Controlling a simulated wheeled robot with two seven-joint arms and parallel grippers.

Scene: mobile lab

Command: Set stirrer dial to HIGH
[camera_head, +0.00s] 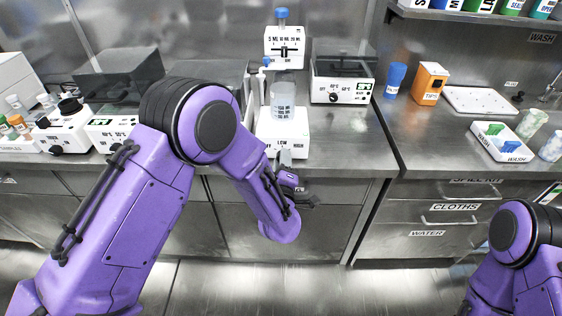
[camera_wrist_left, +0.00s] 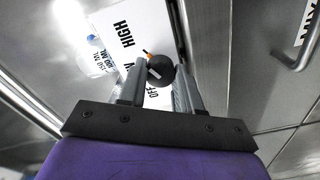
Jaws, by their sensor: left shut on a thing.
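The white stirrer (camera_head: 291,128) stands near the front edge of the steel bench in the head view, with a clear beaker (camera_head: 283,104) of liquid on it. Its front panel (camera_wrist_left: 108,22) shows in the wrist view, with HIGH and OFF readable and a middle label partly hidden. The black round dial (camera_wrist_left: 161,72) has an orange mark towards the HIGH side of the panel; its exact setting is unclear. My left gripper (camera_wrist_left: 161,84) is shut on the dial, one finger on each side. In the head view my left gripper (camera_head: 285,158) is at the stirrer's front. My right gripper is out of view.
A balance-like white device (camera_head: 342,84) stands right of the stirrer. A blue cup (camera_head: 395,80), an orange tips box (camera_head: 429,84) and a white wash tray (camera_head: 503,141) are on the right counter. Drawers with handles (camera_head: 461,221) lie below it.

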